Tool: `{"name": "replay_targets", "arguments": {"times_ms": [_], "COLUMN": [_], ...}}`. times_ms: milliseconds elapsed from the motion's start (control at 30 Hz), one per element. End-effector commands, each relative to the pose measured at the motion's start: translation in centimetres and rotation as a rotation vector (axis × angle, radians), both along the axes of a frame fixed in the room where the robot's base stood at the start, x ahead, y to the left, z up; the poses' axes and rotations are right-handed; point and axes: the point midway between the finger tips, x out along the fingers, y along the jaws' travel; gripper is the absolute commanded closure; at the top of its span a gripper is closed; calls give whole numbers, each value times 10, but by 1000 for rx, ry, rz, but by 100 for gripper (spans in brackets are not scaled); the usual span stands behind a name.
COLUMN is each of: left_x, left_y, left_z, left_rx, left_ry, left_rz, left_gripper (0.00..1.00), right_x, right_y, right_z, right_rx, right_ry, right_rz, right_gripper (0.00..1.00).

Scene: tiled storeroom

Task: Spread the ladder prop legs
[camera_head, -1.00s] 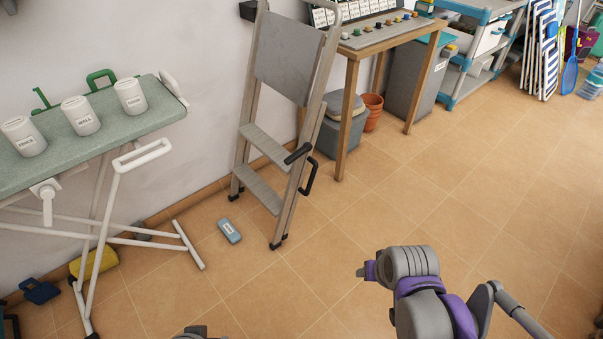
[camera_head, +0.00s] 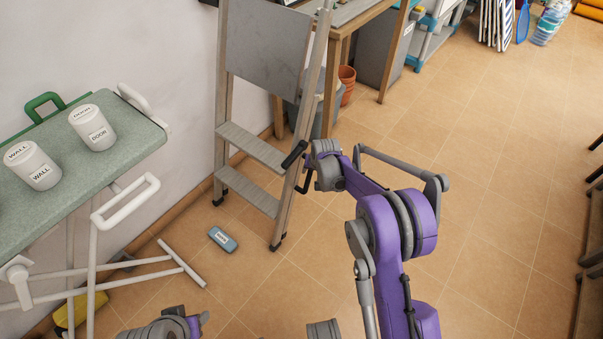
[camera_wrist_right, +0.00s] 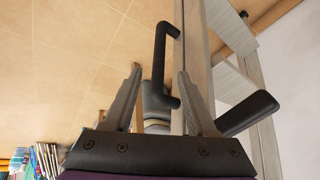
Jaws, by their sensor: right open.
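The grey stepladder (camera_head: 252,147) stands upright near the wall, with a flat panel at the top and two ribbed treads. On its right rail are a black lever-like grip (camera_head: 294,154) and a black bracket handle (camera_head: 304,184). My right gripper (camera_head: 309,166) is beside these at the rail, its fingers mostly hidden by the wrist. In the right wrist view the gripper (camera_wrist_right: 160,88) is open. The bracket handle (camera_wrist_right: 160,50) shows between and beyond the fingers, and the black grip (camera_wrist_right: 247,114) lies right of them. Part of my left arm shows at the bottom edge; its fingers do not show.
An ironing board (camera_head: 120,150) with white canisters (camera_head: 94,128) stands left; its white legs reach toward the ladder. A blue-grey box (camera_head: 222,239) lies on the floor by the ladder's feet. A wooden table (camera_head: 328,80) stands behind the ladder. Tiled floor at right is open.

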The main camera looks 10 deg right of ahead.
Motion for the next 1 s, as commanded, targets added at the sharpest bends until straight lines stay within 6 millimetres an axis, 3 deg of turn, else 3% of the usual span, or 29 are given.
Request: {"name": "replay_targets", "arguments": {"times_ms": [600,1000], "left_x": [4,4], "left_y": [0,0], "left_z": [-21,-22], "left_rx": [0,0], "left_ry": [0,0], "left_rz": [0,0], "left_gripper": [50,50], "right_x": [40,44], "right_y": [2,2], "right_z": [-88,-97], "right_rx": [0,0], "right_ry": [0,0], "right_rz": [0,0], "right_gripper": [43,43]}}
